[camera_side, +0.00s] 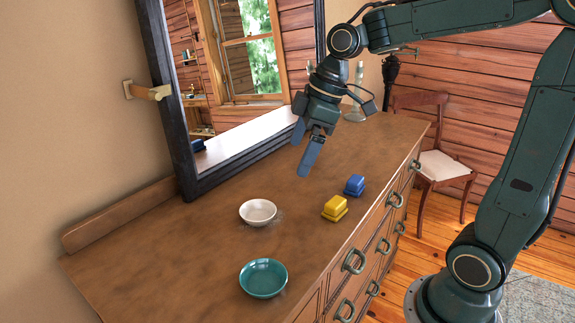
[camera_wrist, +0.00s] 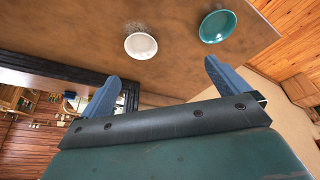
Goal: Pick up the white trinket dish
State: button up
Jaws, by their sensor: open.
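The white trinket dish (camera_side: 258,211) is a small round bowl standing upright on the wooden dresser top (camera_side: 160,255), between the mirror and the yellow box. It also shows in the wrist view (camera_wrist: 141,45), above the space between my fingers and nearer the left one. My gripper (camera_side: 307,150) is open and empty, in the air above the dresser, up and to the right of the dish in the side view. Its two blue fingers are spread wide in the wrist view (camera_wrist: 158,82). Nothing hides the dish.
A teal dish (camera_side: 263,278) stands nearer the front. A yellow box (camera_side: 335,208) and a blue box (camera_side: 354,185) lie right of the white dish. A dark-framed mirror (camera_side: 172,110) rises behind. A glass bottle (camera_side: 356,100) stands at the far end. The dresser's left part is clear.

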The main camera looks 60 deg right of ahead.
jog(key=w+d+f+n+y, duration=0.1)
jog(key=w+d+f+n, duration=0.1)
jog(key=w, duration=0.2)
jog(key=w+d+f+n+g+y, duration=0.1)
jog(key=w+d+f+n, duration=0.1)
jog(key=w, duration=0.3)
jog(key=shift+d+f+n, duration=0.35)
jog(key=shift+f+n, duration=0.15)
jog(key=shift+f, duration=0.3)
jog(key=shift+w, duration=0.1)
send_near(255, 218)
jog(key=shift+w+f, duration=0.4)
jog(key=shift+f, duration=0.05)
jog(key=shift+a, duration=0.1)
jog(key=shift+s+x, duration=0.2)
jog(key=shift+x, duration=2.4)
jog(key=shift+a, duration=0.1)
jog(key=shift+g, duration=0.3)
jog(key=c, duration=1.1)
